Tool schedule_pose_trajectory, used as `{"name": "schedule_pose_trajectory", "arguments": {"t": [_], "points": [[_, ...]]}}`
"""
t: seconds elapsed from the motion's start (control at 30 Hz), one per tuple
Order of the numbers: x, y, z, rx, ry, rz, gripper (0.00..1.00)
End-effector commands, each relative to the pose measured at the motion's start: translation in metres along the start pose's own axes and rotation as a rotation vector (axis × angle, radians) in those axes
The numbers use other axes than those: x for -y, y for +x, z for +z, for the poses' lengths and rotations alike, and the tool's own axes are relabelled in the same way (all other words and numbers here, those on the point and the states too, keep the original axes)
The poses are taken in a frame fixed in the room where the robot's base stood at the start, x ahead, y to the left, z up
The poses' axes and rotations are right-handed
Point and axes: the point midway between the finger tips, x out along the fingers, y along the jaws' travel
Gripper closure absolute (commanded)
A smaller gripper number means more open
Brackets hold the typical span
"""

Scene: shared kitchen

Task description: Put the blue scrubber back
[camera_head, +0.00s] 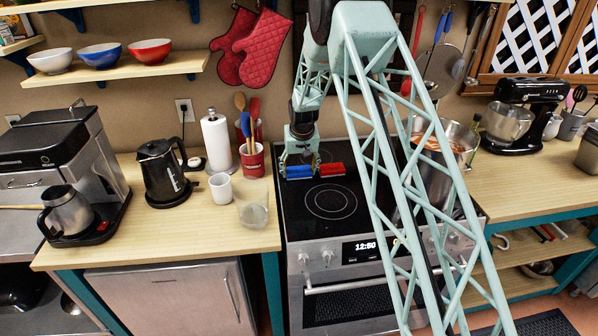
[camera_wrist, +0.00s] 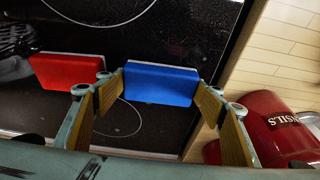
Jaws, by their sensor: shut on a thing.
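The blue scrubber (camera_head: 299,171) is at the back left of the black stovetop (camera_head: 318,228). My gripper (camera_head: 300,160) reaches down over it, with its fingers at the scrubber's two ends. In the wrist view the blue scrubber (camera_wrist: 160,84) sits between the yellowish finger pads of my gripper (camera_wrist: 160,92), which is shut on it. I cannot tell whether the scrubber touches the stovetop or is held slightly above it.
A red scrubber (camera_head: 332,169) lies just right of the blue one; it also shows in the wrist view (camera_wrist: 68,72). A red utensil crock (camera_head: 252,160) stands close on the left. A large pot (camera_head: 440,150) is on the stove's right. The front stovetop is clear.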

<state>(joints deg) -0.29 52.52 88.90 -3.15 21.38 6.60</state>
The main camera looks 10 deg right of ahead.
Motion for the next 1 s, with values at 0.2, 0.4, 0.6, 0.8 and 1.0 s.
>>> {"name": "schedule_pose_trajectory", "arguments": {"t": [0.2,0.4,0.6,0.8,1.0], "points": [[0.0000,0.0022,0.0007,0.000,0.000,0.000,0.61],[0.0000,0.0030,0.0011,0.000,0.000,0.000,0.28],[0.0000,0.0029,0.0011,0.000,0.000,0.000,0.24],[0.0000,0.0025,0.0009,0.000,0.000,0.000,0.24],[0.0000,-0.0014,-0.0003,0.000,0.000,0.000,0.24]]}}
